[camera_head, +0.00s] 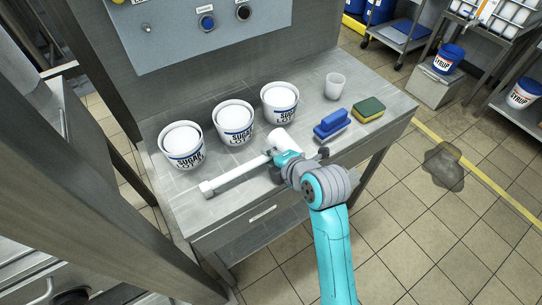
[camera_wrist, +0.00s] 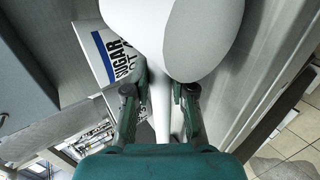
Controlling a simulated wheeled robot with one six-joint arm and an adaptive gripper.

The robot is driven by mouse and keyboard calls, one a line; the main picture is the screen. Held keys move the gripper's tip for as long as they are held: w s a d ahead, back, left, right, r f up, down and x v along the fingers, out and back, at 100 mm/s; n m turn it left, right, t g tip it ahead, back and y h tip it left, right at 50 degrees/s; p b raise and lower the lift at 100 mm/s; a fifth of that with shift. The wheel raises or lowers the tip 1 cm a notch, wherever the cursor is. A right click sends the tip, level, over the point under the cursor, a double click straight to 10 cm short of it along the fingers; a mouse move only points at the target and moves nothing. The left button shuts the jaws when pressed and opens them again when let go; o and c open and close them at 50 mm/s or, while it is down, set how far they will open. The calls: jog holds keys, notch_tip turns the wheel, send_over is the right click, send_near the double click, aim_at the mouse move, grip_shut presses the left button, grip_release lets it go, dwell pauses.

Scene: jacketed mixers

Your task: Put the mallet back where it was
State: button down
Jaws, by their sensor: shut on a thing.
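The white mallet has a thick cylindrical head (camera_head: 283,140) and a long thin handle (camera_head: 235,178) that runs to the lower left and ends in a knob. My gripper (camera_head: 278,167) is shut on the handle close to the head, over the front part of the metal table (camera_head: 245,205). In the wrist view the mallet head (camera_wrist: 175,35) fills the top, and the handle (camera_wrist: 160,115) passes between the fingers of my gripper (camera_wrist: 161,100). I cannot tell how high the mallet is above the tabletop.
Three sugar tubs (camera_head: 184,146) (camera_head: 234,122) (camera_head: 280,102) stand behind the mallet. A clear cup (camera_head: 335,86), blue brush (camera_head: 331,125) and yellow-green sponge (camera_head: 369,110) are to the right. A control panel (camera_head: 205,30) is behind. Bare tabletop lies at the front left.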

jog(key=c, duration=1.3)
grip_release()
jog(key=shift+o, duration=0.2)
jog(key=v, duration=1.2)
